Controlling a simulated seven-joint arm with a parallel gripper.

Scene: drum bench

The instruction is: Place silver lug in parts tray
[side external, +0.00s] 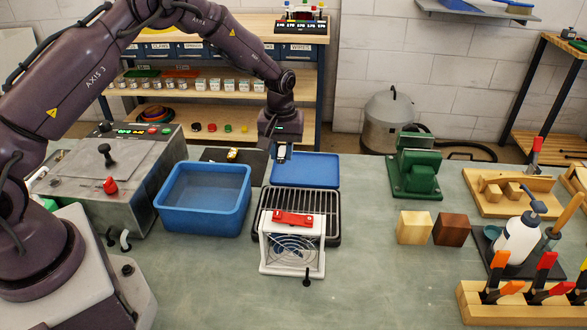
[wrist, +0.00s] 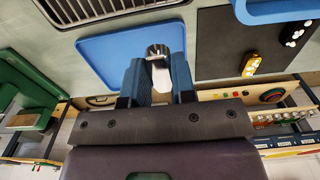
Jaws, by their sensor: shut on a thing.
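My gripper (side external: 282,152) points down by the left part of a shallow blue tray (side external: 312,170); its exact height is hard to tell. In the wrist view my gripper (wrist: 158,62) has its two blue fingers shut on the silver lug (wrist: 158,48), a small shiny round piece at the fingertips. The shallow blue tray also shows in the wrist view (wrist: 105,52), behind the lug and fingers. The visible part of the tray is bare. The lug is too small to make out clearly in the side view.
A deep blue bin (side external: 203,205) stands left of the tray. A black mat (wrist: 225,40) with a yellow piece (wrist: 250,64) lies nearby. A black grate (side external: 335,205) and white fan unit (side external: 292,250) stand in front. A green fixture (side external: 415,170) stands to the right.

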